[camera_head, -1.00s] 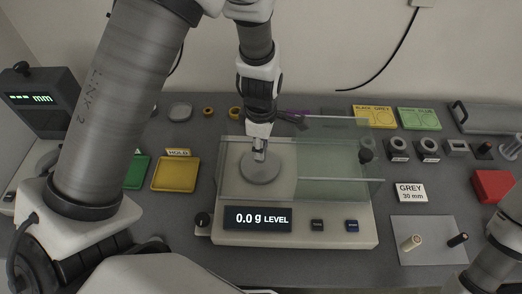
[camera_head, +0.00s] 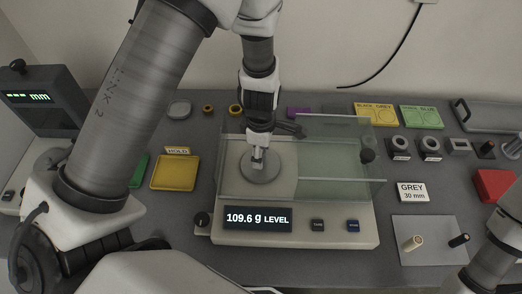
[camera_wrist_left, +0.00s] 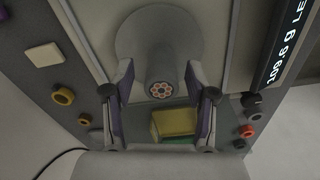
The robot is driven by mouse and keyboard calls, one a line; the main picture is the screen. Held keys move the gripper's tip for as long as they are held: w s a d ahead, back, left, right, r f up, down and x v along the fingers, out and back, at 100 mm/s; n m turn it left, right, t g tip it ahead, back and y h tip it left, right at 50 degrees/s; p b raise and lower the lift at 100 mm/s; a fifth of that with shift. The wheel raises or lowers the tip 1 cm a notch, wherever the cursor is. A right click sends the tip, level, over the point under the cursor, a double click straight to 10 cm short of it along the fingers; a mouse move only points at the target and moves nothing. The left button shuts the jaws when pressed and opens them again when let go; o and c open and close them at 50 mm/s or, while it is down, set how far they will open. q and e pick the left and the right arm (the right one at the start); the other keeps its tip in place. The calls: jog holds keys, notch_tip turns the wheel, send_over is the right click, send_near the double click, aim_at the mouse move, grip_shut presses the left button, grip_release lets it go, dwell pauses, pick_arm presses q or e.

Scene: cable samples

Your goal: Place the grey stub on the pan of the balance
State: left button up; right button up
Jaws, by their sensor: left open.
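The grey stub (camera_wrist_left: 160,89) stands on the round grey pan (camera_wrist_left: 137,38) of the balance, its end face with copper-coloured strands towards my left wrist camera. My left gripper (camera_wrist_left: 160,104) is open around it, one finger on each side with a gap to the stub. In the head view my left gripper (camera_head: 258,160) is low over the pan (camera_head: 262,176), and the stub is hard to make out there. The balance (camera_head: 292,238) reads 109.6 g and LEVEL. My right gripper is out of view.
Glass draft-shield panels (camera_head: 335,165) stand to the right of the pan. A yellow HOLD tray (camera_head: 174,173) lies left of the balance. A pale mat (camera_head: 430,254) at right bears a cream stub and a black one. A GREY 30 mm card (camera_head: 412,192) stands behind it.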

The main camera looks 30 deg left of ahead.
pick_arm(q)
notch_tip(320, 180, up, 12)
jog(key=b, duration=0.1)
jog(key=shift+r, duration=0.15)
dwell(1.2)
